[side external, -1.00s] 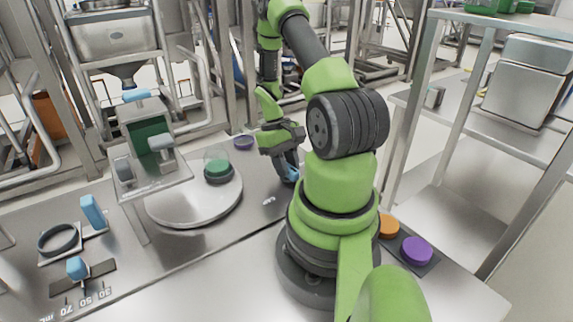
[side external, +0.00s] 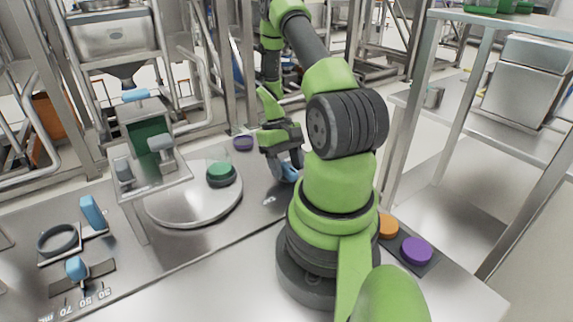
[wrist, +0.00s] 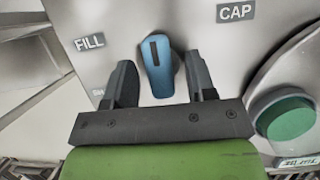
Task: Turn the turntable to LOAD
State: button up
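The turntable (side external: 165,207) is a round grey plate on the bench, left of my arm in the side view. Its edge shows at the right of the wrist view (wrist: 262,85). A green-topped piece in a dark round holder (side external: 220,172) sits on it. A blue knob (wrist: 160,80) with a dark slot stands on the panel between the labels FILL (wrist: 90,42) and CAP (wrist: 236,11). My gripper (wrist: 158,62) is open around the knob, one finger on each side, with gaps showing. A third label is partly hidden behind the left finger. No LOAD label is readable.
A metal stand with a green panel (side external: 150,140) rises beside the turntable. Blue-handled fixtures (side external: 92,212) are at the left. Orange (side external: 388,226) and purple (side external: 417,250) buttons are right of my base.

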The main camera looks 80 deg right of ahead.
jog(key=v, duration=1)
dwell(0.3)
jog(key=w+a+r+n+t+h, duration=0.1)
jog(key=w+a+r+t+h, duration=0.1)
jog(key=w+a+r, duration=0.35)
jog(key=w+a+r+n+t+h, duration=0.1)
jog(key=w+a+r+t, duration=0.1)
jog(key=a+r, duration=0.55)
jog(key=s+a+r+n+t+y, duration=0.1)
jog(key=s+a+r+t, duration=0.2)
jog(key=a, duration=0.4)
jog(key=s+a+r+n+t, duration=0.2)
jog(key=s+a+r+t, duration=0.1)
jog(key=a, duration=0.4)
jog(key=shift+s+r+y, duration=0.3)
jog(key=shift+s+y, duration=0.1)
jog(key=shift+s, duration=0.05)
